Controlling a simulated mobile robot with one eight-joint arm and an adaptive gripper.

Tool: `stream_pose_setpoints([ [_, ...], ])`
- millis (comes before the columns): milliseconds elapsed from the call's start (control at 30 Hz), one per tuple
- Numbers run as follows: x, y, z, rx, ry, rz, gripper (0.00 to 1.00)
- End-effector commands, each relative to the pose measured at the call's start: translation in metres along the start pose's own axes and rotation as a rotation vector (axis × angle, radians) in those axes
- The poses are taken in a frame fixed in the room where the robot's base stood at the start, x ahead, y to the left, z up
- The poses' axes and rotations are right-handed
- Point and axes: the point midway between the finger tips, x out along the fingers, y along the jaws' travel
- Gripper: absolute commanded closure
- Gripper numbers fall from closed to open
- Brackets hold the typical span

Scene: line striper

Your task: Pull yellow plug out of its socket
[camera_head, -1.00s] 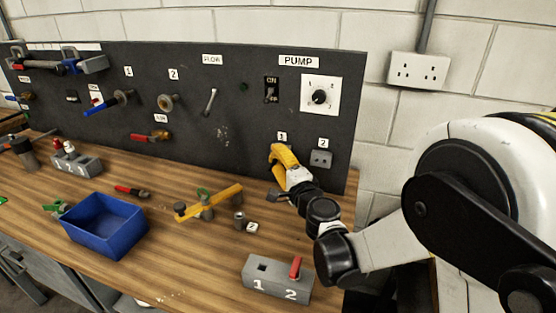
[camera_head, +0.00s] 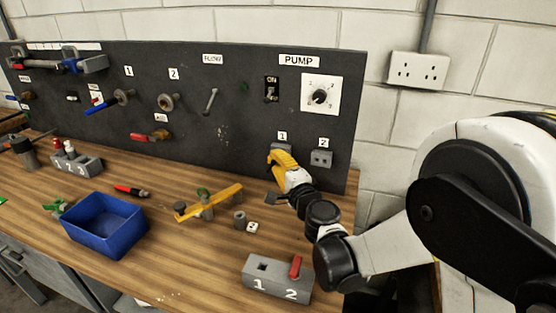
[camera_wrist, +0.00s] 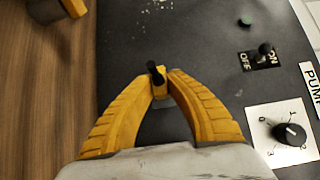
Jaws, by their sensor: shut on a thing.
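The yellow plug (camera_wrist: 160,91) shows in the wrist view as a small block between my yellow fingertips, with a dark stub on it. My gripper (camera_wrist: 159,86) is shut on it, one finger on each side. In the head view my gripper (camera_head: 279,163) is just below and in front of grey socket 1 (camera_head: 281,148), at the lower right of the black panel. My fingers hide the plug in the head view. I cannot tell whether the plug is still inside the socket.
Socket 2 (camera_head: 321,158) is empty, right of my gripper. The pump dial (camera_head: 320,96) and ON/OFF switch (camera_head: 271,90) sit above on the panel (camera_head: 235,125). A grey two-slot block (camera_head: 278,279), a yellow-handled valve (camera_head: 209,203) and a blue bin (camera_head: 104,225) stand on the bench.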

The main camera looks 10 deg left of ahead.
Motion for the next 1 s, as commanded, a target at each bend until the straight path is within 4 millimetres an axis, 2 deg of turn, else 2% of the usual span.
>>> stream_pose_setpoints([
  [333,-0.005,0.000,0.004,0.000,0.000,0.000,1.00],
  [1000,-0.029,0.000,0.024,0.000,0.000,0.000,1.00],
])
